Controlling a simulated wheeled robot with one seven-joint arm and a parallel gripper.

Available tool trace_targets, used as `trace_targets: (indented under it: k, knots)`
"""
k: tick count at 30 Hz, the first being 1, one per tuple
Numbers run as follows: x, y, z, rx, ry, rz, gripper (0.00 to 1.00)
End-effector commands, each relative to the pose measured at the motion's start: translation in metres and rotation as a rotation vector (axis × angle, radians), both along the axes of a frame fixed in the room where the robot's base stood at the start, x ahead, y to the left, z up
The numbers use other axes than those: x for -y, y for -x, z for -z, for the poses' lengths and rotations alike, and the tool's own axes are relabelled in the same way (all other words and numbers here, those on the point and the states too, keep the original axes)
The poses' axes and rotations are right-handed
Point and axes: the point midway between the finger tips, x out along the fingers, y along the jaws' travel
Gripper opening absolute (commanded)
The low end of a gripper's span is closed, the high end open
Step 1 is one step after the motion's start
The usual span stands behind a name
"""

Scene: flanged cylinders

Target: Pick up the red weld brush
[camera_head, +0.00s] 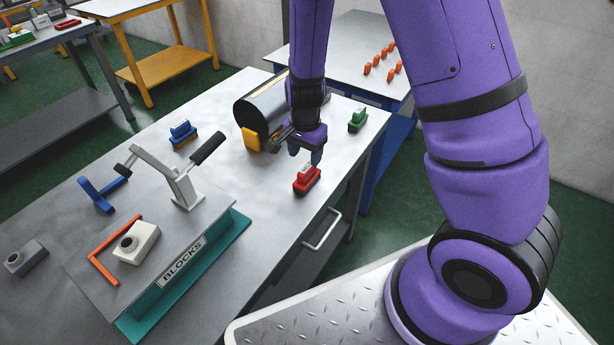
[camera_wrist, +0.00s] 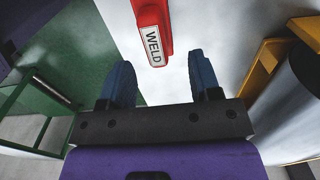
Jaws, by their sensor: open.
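The red weld brush (camera_head: 307,180) lies on the grey metal table near its right edge in the head view. In the wrist view the weld brush (camera_wrist: 152,32) shows at the top, with a white label reading WELD, ahead of and between the fingertips. My gripper (camera_head: 305,152) is above and just behind the brush in the head view. Its two blue fingers (camera_wrist: 160,82) are apart with nothing between them. From these frames I cannot tell the exact height of the fingertips over the brush.
A green brush (camera_head: 357,120) and a blue brush (camera_head: 183,133) lie on the table (camera_head: 235,180). A teal BLOCKS fixture (camera_head: 190,275) with a clamp is at front left. A drawer handle (camera_head: 322,230) juts from the table's side.

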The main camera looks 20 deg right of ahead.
Motion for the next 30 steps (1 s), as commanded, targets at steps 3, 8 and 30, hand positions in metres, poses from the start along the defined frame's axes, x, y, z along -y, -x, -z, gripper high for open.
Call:
trace_targets:
  k: [3, 8, 30]
  knots:
    - [0.0, 0.001, 0.006, 0.0, 0.0, 0.0, 0.57]
    - [0.002, 0.005, 0.025, -0.002, 0.0, 0.002, 0.57]
    - [0.002, 0.006, 0.055, 0.001, -0.001, -0.001, 0.12]
